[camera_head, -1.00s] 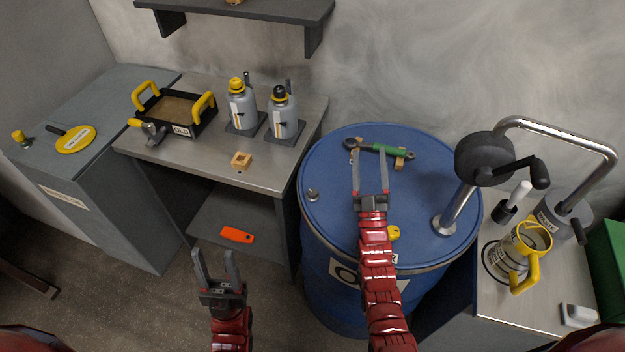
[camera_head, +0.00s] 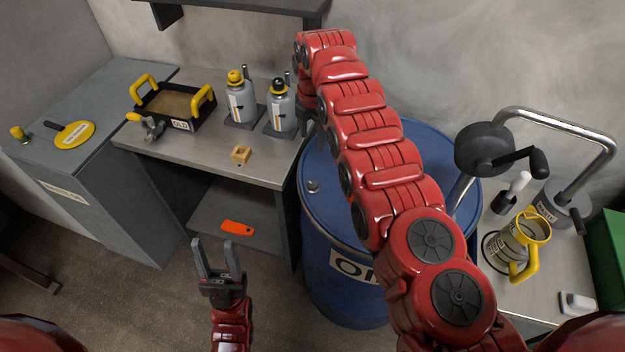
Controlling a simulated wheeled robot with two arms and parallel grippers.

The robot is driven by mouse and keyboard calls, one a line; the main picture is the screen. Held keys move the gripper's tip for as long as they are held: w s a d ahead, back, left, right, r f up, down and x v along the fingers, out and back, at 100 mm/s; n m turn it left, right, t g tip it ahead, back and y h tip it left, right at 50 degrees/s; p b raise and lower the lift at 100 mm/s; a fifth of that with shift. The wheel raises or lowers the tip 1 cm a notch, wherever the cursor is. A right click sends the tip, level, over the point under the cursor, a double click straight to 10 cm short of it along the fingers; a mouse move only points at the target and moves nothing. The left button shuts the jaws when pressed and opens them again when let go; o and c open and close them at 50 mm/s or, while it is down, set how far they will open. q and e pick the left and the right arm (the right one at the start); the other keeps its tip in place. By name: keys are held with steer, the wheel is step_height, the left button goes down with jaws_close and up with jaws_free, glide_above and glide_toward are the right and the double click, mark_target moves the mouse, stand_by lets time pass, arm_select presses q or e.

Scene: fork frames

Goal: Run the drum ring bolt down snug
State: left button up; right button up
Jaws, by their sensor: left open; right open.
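The blue drum (camera_head: 325,205) stands at center, with a small grey cap (camera_head: 313,187) on the left of its lid. My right arm crosses over the lid and hides much of it, including where the green-handled wrench and a yellow piece at the front rim were seen. The ring bolt cannot be made out. My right gripper (camera_head: 314,128) points down by the lid's far left edge, beside the bench; only a little of it shows, and nothing is seen in it. My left gripper (camera_head: 217,262) is open and empty, low in front of the bench.
The steel bench (camera_head: 200,150) holds a tray with yellow handles (camera_head: 208,116), two grey bottles (camera_head: 240,105) (camera_head: 281,112) and a wooden block (camera_head: 241,154). An orange tool (camera_head: 238,228) lies on the lower shelf. A crank pump (camera_head: 485,150) and a yellow-handled jug (camera_head: 522,240) stand right.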

mark_target(312, 184)
steer(key=shift+n+g, duration=0.3)
steer(key=shift+g, duration=0.1)
steer(key=f+b, duration=0.4)
steer(key=b, duration=0.1)
steer(key=s+f+b, duration=0.1)
steer(key=f+b, duration=0.9)
steer(key=shift+s+d+f, duration=0.1)
steer(key=shift+s+f, duration=0.15)
steer(key=shift+s, duration=0.05)
steer(key=shift+f+p, duration=0.55)
steer(key=shift+f, duration=0.3)
jaws_close()
